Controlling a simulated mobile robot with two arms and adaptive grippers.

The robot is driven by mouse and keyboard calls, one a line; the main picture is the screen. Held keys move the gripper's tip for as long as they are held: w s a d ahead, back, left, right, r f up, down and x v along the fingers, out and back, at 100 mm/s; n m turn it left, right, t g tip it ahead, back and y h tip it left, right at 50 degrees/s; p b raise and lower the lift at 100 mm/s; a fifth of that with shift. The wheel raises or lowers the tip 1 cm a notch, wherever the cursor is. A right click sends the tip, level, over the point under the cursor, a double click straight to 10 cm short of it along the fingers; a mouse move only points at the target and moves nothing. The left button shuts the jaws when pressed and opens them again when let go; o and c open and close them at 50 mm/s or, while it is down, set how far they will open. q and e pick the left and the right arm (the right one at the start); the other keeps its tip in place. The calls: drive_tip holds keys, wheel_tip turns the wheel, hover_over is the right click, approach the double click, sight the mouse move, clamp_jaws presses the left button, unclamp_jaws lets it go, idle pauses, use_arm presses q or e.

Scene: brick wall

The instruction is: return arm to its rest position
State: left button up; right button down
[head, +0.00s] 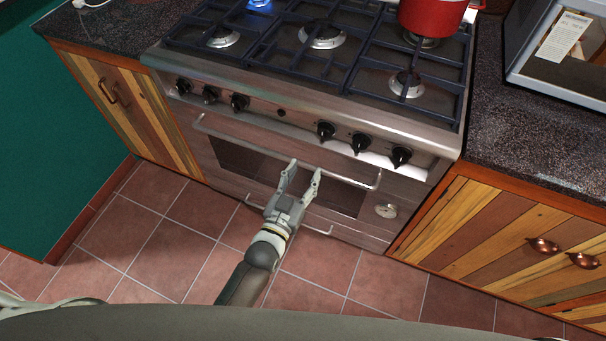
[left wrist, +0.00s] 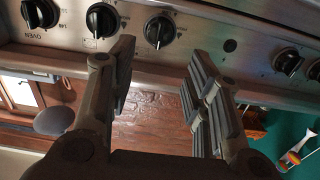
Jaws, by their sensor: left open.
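My left gripper (head: 302,176) is open and empty in front of the stove's oven door (head: 235,160). It points up toward the stove front, near the middle of the oven handle (head: 285,151). In the left wrist view, the two fingers of the left gripper (left wrist: 160,85) stand wide apart with nothing between them. Control knobs (left wrist: 160,31) show just above the fingertips there. I cannot tell from these views whether the fingers touch the handle. My right gripper is not in view.
The stove (head: 300,85) has a blue flame (head: 259,3) at the back left burner and a red pot (head: 432,16) at the back right. A microwave (head: 560,50) stands on the right counter (head: 530,135). Wooden cabinets flank the stove. The tiled floor (head: 195,210) is clear.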

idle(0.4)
use_arm(q)
drive_tip(key=s+a+f+g+y, duration=0.1)
drive_tip(key=s+a+f+g, duration=0.15)
drive_tip(key=s+f, duration=0.45)
drive_tip(key=s+a+f+g+y, duration=0.1)
drive_tip(key=s+a+f+g, duration=0.15)
drive_tip(key=f, duration=0.85)
drive_tip(key=s+a+f+g+y, duration=0.1)
drive_tip(key=s+a+f+g, duration=0.2)
drive_tip(key=f, duration=0.6)
drive_tip(key=s+a+f+g+y, duration=0.1)
drive_tip(key=s+a+f, duration=0.3)
drive_tip(key=s, duration=0.5)
drive_tip(key=s+a+f+n+g, duration=0.1)
drive_tip(key=s+a+f+g, duration=0.2)
drive_tip(key=s, duration=0.7)
drive_tip(key=s+a+f+g+y, duration=0.1)
drive_tip(key=s+a+f+g, duration=0.3)
drive_tip(key=s+f, duration=0.3)
drive_tip(key=s, duration=0.2)
drive_tip(key=shift+s+a+f+y, duration=0.3)
drive_tip(key=shift+s+f, duration=0.05)
drive_tip(key=shift+s, duration=0.05)
